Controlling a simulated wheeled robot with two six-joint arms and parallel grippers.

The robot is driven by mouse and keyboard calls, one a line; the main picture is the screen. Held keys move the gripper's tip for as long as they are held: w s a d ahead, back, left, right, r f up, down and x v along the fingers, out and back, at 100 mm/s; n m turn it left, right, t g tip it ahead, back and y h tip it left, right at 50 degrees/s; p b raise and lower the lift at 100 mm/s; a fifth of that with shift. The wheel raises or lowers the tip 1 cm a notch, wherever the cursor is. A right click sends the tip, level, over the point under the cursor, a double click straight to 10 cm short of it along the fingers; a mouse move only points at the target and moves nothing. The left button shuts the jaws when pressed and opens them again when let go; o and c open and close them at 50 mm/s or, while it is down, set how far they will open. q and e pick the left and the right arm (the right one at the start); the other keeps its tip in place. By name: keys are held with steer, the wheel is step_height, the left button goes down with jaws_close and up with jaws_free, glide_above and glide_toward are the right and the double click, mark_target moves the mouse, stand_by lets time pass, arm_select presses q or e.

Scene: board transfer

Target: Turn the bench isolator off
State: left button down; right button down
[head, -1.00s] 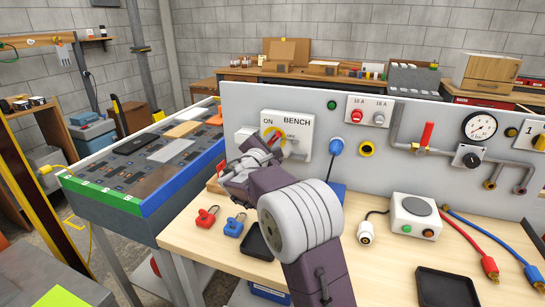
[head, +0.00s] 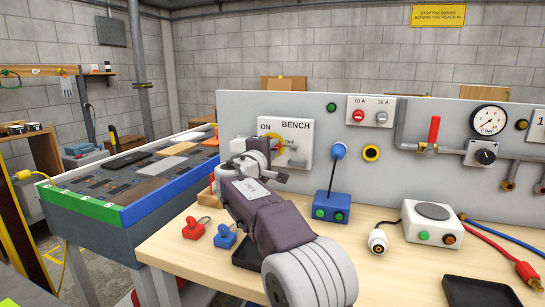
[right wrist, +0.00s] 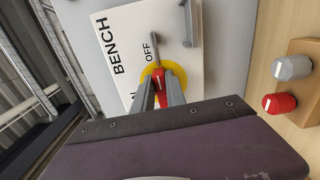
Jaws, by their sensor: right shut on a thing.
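The bench isolator is a white plate (head: 302,128) marked ON and BENCH, on the grey upright panel. It has a red handle on a yellow disc (head: 280,144). My right gripper (head: 270,150) reaches the handle from the front. In the right wrist view the fingers (right wrist: 160,92) are shut on the red handle (right wrist: 157,76), with the yellow disc around it. My left gripper is not in view.
A red padlock (head: 194,229) and a blue padlock (head: 225,236) lie on the wooden bench. A blue box with green buttons (head: 331,206) stands right of my arm. A grey peg (head: 297,157) sticks out from the isolator plate. A red-levered valve (head: 433,132) is further right.

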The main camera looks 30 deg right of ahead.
steer(key=shift+f+m, duration=0.15)
steer(key=shift+m, duration=0.15)
stand_by(0.4)
steer(key=c, duration=1.4)
jaws_free()
steer(key=shift+o, duration=0.2)
steer(key=v, duration=0.9)
steer(key=shift+b, duration=0.45)
